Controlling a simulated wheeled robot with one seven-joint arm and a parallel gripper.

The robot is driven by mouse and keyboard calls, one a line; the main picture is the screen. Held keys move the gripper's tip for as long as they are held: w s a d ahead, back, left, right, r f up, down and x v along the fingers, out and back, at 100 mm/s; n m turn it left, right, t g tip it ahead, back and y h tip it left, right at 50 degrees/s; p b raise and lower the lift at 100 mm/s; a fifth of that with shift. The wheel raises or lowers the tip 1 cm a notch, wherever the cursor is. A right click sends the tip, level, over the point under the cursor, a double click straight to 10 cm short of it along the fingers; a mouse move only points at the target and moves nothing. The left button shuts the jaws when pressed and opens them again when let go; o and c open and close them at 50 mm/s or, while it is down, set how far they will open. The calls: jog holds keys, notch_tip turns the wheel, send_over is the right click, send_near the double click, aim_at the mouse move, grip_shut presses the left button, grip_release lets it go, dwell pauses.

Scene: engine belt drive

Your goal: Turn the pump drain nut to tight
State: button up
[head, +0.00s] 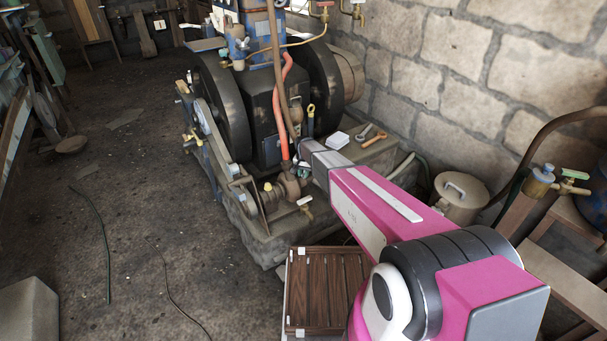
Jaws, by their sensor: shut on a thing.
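The pump (290,186) is a small rusty-brown casting at the near end of the engine's stone base. My pink and grey arm reaches to it from the lower right. My gripper (303,171) is at the upper right side of the pump, small and partly hidden by my forearm. It is shut at the spot where the pump drain nut sits. The nut itself is hidden, so its turn cannot be seen. A small tap with a pale lever (305,202) is just below.
The engine with dark flywheels (216,105) and a belt stands behind the pump. A red hose (281,100) runs down to the pump. Spanners (373,138) lie on the stone base (262,243). A wooden slatted crate (325,285), a lidded can (460,195) and a stone wall are near my arm.

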dwell(0.3)
jog(key=o, duration=0.6)
notch_tip(320, 180, up, 11)
jog(key=shift+f, duration=0.1)
dwell(0.4)
